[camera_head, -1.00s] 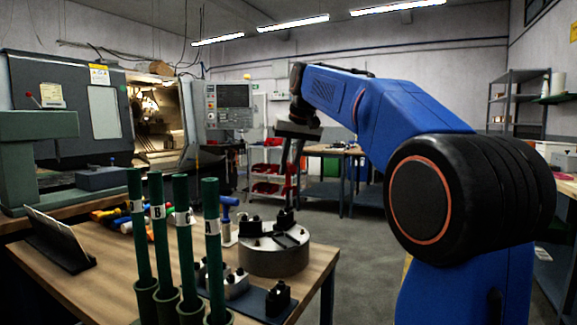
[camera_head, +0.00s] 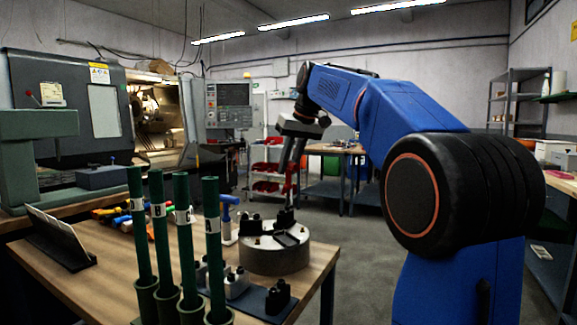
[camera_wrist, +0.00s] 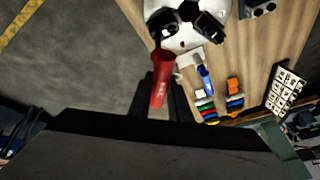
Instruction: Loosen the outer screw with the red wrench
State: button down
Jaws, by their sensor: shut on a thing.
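My gripper (camera_wrist: 161,80) is shut on the red wrench (camera_wrist: 161,72), which sits between the two dark fingers in the wrist view. The wrench's far end is near a black jaw of the round metal chuck (camera_wrist: 190,40); I cannot tell whether they touch. In the head view, my gripper (camera_head: 291,158) is above the chuck (camera_head: 272,259), which rests on the wooden table with black jaws on top. The outer screw cannot be made out clearly; the jaws and wrench crowd that area.
Several green tubes (camera_head: 185,245) with labels stand at the table's front. A dark tilted holder (camera_head: 60,238) is at left. Floor right of the table is clear.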

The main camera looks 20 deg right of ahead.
jog(key=shift+w+n+g+y, duration=0.1)
jog(key=shift+n+g+y, duration=0.3)
jog(key=shift+n, duration=1)
jog(key=shift+f, duration=0.1)
jog(key=shift+a+n+g+y, duration=0.1)
jog(key=shift+n+g+y, duration=0.35)
jog(key=shift+n, duration=0.95)
jog(key=shift+w+n+y, duration=0.1)
jog(key=shift+n+y, duration=0.15)
jog(key=shift+n, duration=0.25)
jog(key=shift+a+n+g, duration=0.1)
jog(key=shift+n+g, duration=0.25)
jog(key=shift+n, duration=0.55)
